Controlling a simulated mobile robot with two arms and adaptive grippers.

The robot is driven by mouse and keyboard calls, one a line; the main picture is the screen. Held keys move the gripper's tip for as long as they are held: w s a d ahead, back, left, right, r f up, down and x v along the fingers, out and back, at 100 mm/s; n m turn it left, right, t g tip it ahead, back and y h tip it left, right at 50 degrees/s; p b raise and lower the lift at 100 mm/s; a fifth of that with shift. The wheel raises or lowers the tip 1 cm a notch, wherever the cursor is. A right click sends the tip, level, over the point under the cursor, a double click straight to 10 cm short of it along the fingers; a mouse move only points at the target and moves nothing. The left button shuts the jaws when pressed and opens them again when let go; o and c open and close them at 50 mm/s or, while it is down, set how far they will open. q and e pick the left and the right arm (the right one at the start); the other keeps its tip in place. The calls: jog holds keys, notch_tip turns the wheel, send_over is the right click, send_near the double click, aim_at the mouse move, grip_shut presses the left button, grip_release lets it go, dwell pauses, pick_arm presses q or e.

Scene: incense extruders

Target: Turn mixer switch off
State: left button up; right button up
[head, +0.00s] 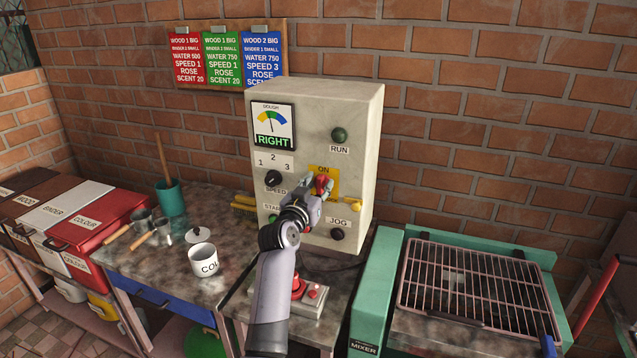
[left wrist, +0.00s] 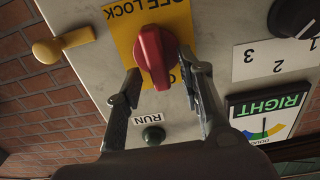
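The mixer control box (head: 355,120) is a pale metal cabinet against the brick wall. Its red rotary switch (head: 321,183) sits on a yellow plate marked ON at the top; the left wrist view shows the red knob (left wrist: 157,55) upside down, with OFF LOCK lettering at its other end. The knob's handle lies roughly along the ON to OFF line. My left gripper (head: 314,190) is at the switch. In the left wrist view its fingers (left wrist: 166,85) are apart, one on each side of the knob, the left one closer to it. My right gripper is not in view.
The box also bears a speed dial (head: 273,179), a green RUN lamp (head: 339,134), a JOG button (head: 337,234) and a yellow lever (left wrist: 64,45) near the switch. A gauge (head: 272,127) reads RIGHT.

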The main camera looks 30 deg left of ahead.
pick_arm(q)
jog(key=shift+w, duration=0.2)
jog(key=shift+c, duration=0.4)
grip_shut()
